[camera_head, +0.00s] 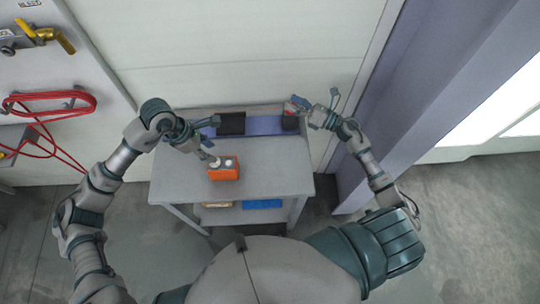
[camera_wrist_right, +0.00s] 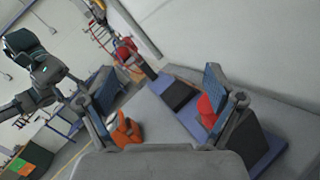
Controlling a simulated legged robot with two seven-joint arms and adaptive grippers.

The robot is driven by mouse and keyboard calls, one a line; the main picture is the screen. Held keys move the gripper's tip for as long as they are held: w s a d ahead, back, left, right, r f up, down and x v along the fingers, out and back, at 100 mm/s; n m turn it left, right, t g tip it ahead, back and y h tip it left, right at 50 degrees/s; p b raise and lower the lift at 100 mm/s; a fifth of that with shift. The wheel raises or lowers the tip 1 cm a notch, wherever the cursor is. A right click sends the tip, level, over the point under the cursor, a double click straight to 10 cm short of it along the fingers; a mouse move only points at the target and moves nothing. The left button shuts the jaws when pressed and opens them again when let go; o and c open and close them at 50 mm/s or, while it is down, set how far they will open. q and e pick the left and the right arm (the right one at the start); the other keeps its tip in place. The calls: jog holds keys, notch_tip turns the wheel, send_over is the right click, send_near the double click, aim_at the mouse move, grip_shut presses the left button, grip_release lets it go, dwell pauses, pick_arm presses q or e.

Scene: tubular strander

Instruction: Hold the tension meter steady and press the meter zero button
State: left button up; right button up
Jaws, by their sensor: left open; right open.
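An orange box with pale round parts on top (camera_head: 224,173), seemingly the tension meter, sits on the grey table. It also seems to show in the right wrist view (camera_wrist_right: 123,131), partly behind a finger. My left gripper (camera_head: 207,151) is open just above and left of the box; I cannot tell whether it touches it. My right gripper (camera_head: 304,107) is open at the table's back right, close to a dark block (camera_head: 289,122) with a red part. In the right wrist view a red rounded part (camera_wrist_right: 206,110) is partly hidden by the right finger. I cannot make out which part is the zero button.
A blue strip (camera_head: 263,126) with a black block (camera_head: 231,123) runs along the back of the grey table (camera_head: 275,175). The table's front right is clear. The lower shelf holds a blue item (camera_head: 262,203). Red cable (camera_head: 50,103) hangs at the left; a purple column (camera_head: 400,100) stands right.

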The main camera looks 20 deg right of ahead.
jog(key=s+a+r+n+g+y, duration=0.2)
jog(key=s+a+n+g, duration=0.2)
jog(key=a+n, duration=0.15)
jog(key=n+g+h, duration=0.2)
jog(key=n+g, duration=0.4)
jog(key=n, duration=0.2)
send_near(227, 167)
jog(key=shift+m, duration=0.25)
jog(key=f, duration=0.1)
jog(key=w+f, duration=0.1)
jog(key=w+a+f, duration=0.1)
jog(key=shift+a+f, duration=0.1)
jog(key=shift+f, duration=0.3)
jog(key=x, duration=0.4)
jog(key=f+x, duration=0.1)
jog(key=x, duration=0.4)
jog(key=shift+w, duration=0.2)
jog(key=shift+a+f, duration=0.1)
jog(key=shift+a, duration=0.5)
pick_arm(q)
jog(key=shift+d, duration=0.55)
pick_arm(e)
jog(key=shift+d, duration=0.45)
jog(key=c, duration=1.5)
pick_arm(q)
jog(key=shift+a, duration=0.2)
grip_shut()
pick_arm(e)
jog(key=shift+a, duration=0.15)
jog(key=shift+c, duration=0.2)
